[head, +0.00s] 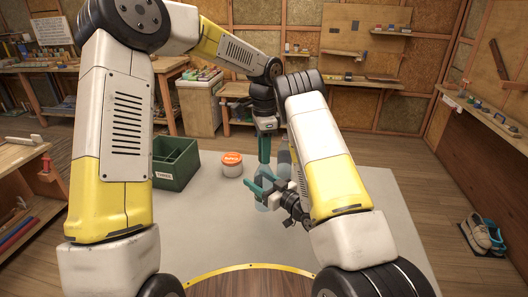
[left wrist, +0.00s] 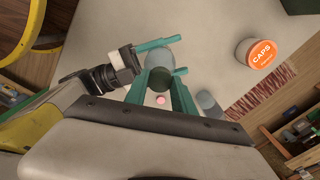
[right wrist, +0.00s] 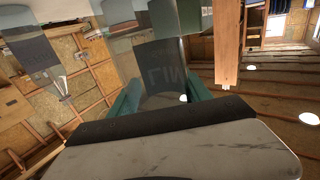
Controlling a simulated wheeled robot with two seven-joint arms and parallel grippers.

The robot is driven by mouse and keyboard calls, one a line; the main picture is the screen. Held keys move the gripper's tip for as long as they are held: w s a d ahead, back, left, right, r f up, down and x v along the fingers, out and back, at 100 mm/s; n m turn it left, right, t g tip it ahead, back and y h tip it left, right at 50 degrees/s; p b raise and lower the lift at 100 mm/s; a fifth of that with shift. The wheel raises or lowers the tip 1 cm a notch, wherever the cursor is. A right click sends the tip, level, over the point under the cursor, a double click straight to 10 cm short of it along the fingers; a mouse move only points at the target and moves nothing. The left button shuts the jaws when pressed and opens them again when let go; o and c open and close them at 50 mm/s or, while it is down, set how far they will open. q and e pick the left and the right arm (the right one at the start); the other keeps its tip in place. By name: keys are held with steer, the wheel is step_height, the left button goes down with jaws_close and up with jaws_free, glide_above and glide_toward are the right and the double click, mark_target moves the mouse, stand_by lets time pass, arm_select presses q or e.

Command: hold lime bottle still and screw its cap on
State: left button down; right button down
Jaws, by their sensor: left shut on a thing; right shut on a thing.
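The lime bottle (right wrist: 165,72), a grey translucent bottle with part of its name showing, stands between the teal fingers of my right gripper (right wrist: 160,100). In the head view my right gripper (head: 264,190) reaches in sideways and is shut on the bottle (head: 264,204). My left gripper (head: 265,148) points down above it. In the left wrist view its fingers (left wrist: 160,98) are shut on a dark round cap (left wrist: 160,80), over the bottle (left wrist: 158,58). Whether the cap sits squarely on the neck I cannot tell.
A second translucent bottle (left wrist: 208,103) stands close by on the grey table (head: 210,235). A white tub with an orange lid marked CAPS (head: 232,164) and a green divided box (head: 175,163) stand to the left. The table's front left is clear.

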arm_select(q)
steer(key=shift+m, duration=0.9)
steer(key=c, duration=1)
jaws_free()
steer(key=shift+o, duration=0.2)
step_height(320, 180, up, 12)
